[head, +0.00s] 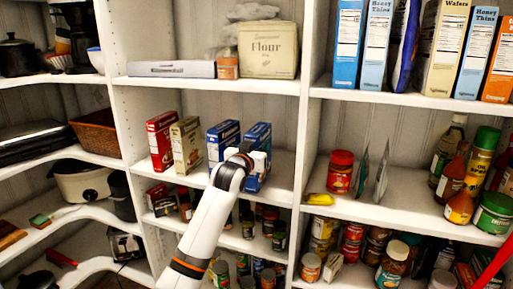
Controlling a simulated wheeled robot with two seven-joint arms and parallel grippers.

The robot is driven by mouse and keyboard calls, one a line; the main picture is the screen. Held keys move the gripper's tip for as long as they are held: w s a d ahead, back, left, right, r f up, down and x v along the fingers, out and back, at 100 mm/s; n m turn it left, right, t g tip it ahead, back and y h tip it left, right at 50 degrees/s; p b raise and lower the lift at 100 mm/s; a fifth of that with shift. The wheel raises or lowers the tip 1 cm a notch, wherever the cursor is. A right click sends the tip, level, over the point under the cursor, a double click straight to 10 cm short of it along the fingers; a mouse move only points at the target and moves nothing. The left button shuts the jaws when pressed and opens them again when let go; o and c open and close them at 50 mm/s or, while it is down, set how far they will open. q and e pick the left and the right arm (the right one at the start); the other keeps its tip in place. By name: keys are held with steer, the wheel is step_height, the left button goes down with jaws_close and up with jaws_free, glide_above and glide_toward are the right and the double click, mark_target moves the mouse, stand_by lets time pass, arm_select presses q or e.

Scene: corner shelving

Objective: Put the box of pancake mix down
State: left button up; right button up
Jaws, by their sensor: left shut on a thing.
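A blue box (259,139), which I take to be the pancake mix, is upright at the middle shelf (283,178) in the head view. My left gripper (250,156) is shut on this box from the front. The wrist covers much of the box's front and left side. The box's lower edge is close to the shelf surface; I cannot tell whether it touches. A second blue box (219,135) stands just to its left. My right gripper is not in view.
A red box (161,140) and a beige and green box (187,144) stand further left on the same shelf. A shelf upright (307,110) is to the right, with some bare shelf before it. Jars and cans fill the shelf below.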

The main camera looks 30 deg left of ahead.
arm_select(q)
steer(key=o, duration=0.9)
steer(key=shift+o, duration=0.2)
